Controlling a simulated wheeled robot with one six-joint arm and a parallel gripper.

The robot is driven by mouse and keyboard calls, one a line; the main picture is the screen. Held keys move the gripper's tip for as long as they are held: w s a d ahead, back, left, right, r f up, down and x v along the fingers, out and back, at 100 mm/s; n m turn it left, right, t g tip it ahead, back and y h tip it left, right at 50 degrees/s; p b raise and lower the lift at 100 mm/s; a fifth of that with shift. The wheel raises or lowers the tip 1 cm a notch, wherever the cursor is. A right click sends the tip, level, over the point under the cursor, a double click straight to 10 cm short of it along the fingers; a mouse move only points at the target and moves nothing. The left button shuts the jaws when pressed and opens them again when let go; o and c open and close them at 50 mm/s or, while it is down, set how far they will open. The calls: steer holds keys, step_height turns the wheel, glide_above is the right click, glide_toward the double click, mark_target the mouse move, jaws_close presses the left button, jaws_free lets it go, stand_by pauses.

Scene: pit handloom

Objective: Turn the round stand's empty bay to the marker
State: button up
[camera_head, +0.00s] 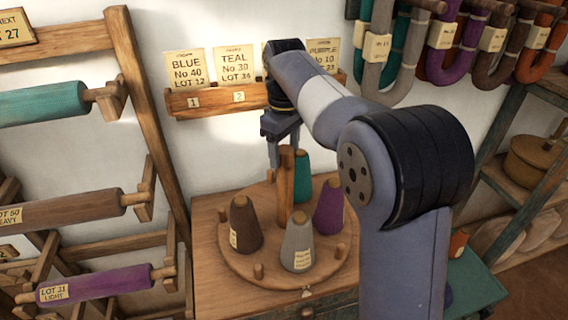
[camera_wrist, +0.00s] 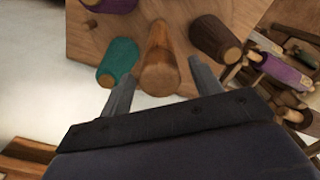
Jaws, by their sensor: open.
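The round stand (camera_head: 225,262) is a wooden disc with a tall central post (camera_head: 286,190) and short pegs at its rim. It carries a brown cone (camera_head: 246,228), a grey cone (camera_head: 298,247), a purple cone (camera_head: 328,210) and a teal cone (camera_head: 303,180). The grey cone is at the front. A gap shows at the back left, between brown and teal, partly behind my gripper. A small pale mark (camera_head: 307,293) lies at the front below the disc; I cannot tell if it is the marker. My gripper (camera_head: 281,157) is open at the post's top; in the wrist view its fingers (camera_wrist: 162,70) flank the post.
The stand is on a wooden cabinet (camera_head: 205,215). A labelled card rail (camera_head: 215,101) is on the wall behind. A rack of yarn rollers (camera_head: 155,130) stands left. Hanging hanks (camera_head: 445,50) and a shelf (camera_head: 500,130) are on the right.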

mark_target(285, 164)
steer(key=shift+f, duration=2.3)
jaws_close()
